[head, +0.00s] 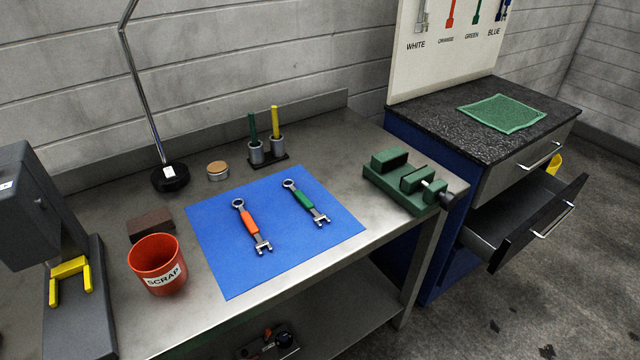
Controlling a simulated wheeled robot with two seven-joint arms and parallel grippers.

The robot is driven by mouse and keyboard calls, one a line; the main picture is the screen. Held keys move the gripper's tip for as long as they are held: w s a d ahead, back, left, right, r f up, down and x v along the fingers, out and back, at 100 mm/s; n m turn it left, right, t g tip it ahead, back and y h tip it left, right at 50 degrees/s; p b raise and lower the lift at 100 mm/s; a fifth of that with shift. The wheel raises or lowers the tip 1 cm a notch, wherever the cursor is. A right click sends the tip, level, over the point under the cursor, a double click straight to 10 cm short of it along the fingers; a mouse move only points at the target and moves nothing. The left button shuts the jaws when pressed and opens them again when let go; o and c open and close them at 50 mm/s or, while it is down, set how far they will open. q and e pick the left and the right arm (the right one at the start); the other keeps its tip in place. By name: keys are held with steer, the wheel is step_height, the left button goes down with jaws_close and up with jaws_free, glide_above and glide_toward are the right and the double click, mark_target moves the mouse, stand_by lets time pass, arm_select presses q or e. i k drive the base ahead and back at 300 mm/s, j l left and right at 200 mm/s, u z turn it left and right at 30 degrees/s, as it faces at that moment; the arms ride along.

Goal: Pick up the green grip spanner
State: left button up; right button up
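The green grip spanner (304,201) lies flat on the blue mat (215,225) on the metal workbench. Its ring end points to the back left and its open jaw to the front right. An orange grip spanner (251,224) lies on the same mat to its left, roughly parallel and apart from it. Neither of my grippers shows in the head view, so nothing is seen touching the spanners.
A red scrap bucket (155,275) stands left of the mat. A green vise (404,184) is at the bench's right end. Pen holders (265,153) and a lamp base (170,179) stand behind. A cabinet drawer (525,222) is open at the right.

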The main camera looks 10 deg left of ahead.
mark_target(299, 196)
steer(key=k+l+u, duration=0.2)
steer(key=l, duration=0.35)
steer(key=k+l+u, duration=0.15)
steer(key=k+l, duration=0.3)
